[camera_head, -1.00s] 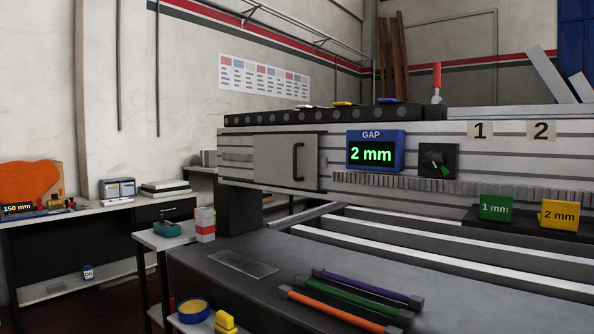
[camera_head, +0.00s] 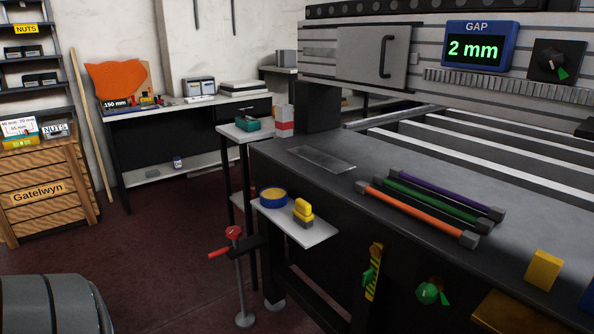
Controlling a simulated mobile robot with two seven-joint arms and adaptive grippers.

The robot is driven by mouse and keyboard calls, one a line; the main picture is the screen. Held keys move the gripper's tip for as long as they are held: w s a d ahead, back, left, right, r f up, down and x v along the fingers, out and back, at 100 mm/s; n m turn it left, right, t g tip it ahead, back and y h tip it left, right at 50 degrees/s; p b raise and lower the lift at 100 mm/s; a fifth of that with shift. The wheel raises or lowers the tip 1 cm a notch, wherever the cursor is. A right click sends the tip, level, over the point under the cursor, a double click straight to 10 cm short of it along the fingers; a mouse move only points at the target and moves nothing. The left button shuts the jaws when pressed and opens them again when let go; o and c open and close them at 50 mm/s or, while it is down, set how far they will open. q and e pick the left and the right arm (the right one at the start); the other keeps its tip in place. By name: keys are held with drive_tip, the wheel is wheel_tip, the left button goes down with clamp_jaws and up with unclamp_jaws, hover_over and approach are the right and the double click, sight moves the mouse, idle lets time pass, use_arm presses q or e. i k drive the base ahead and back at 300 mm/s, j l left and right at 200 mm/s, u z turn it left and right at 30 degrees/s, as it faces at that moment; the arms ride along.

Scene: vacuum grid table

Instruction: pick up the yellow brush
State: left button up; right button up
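The yellow brush (camera_head: 303,211) has a yellow handle and a dark grey lower part. It rests on a small light-grey side shelf (camera_head: 310,233) at the left end of the machine table, near the middle of the head view. A round blue-rimmed tub with a yellow inside (camera_head: 273,197) stands just behind it to the left. Neither of my grippers is in view.
The dark machine table (camera_head: 350,190) carries orange, green and purple bars (camera_head: 420,215) and a flat clear plate (camera_head: 322,159). A red-handled stand (camera_head: 238,270) rises from the floor in front of the shelf. Open dark-red floor (camera_head: 165,250) lies to the left.

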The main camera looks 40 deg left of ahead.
sight(302, 213)
drive_tip(key=k+j+u, duration=0.1)
drive_tip(key=u, duration=1.1)
